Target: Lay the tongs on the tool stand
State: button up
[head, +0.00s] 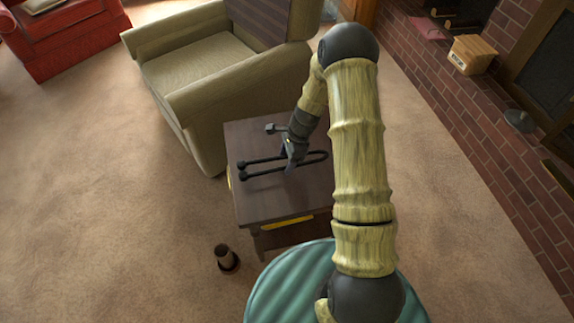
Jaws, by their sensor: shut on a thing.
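The black tongs (262,161) have two long arms with knobbed ends at the left and a rounded bend at the right. My gripper (290,163) is shut on them near the middle. They lie roughly level over the dark wooden top of a small stand-like table (253,203). I cannot tell whether they touch the top or are held just above it. This table may be the tool stand; I cannot make out another one with certainty. My gripper and wrist hide part of the tongs and of the tabletop.
A beige armchair (197,60) stands close behind the table. A teal striped round seat (285,285) is in front. A small brown cylinder (227,258) stands on the carpet. A cardboard box (472,54) rests on the brick hearth at right. Carpet at left is clear.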

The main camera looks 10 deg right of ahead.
jog(key=shift+r, duration=0.1)
jog(key=shift+f+b, duration=0.35)
jog(key=shift+f, duration=1.55)
jog(key=shift+f, duration=0.15)
jog(key=o, duration=1.2)
jog(key=shift+o, duration=0.2)
jog(key=p+v, duration=0.2)
jog(key=v, duration=1)
jog(key=shift+r, duration=0.25)
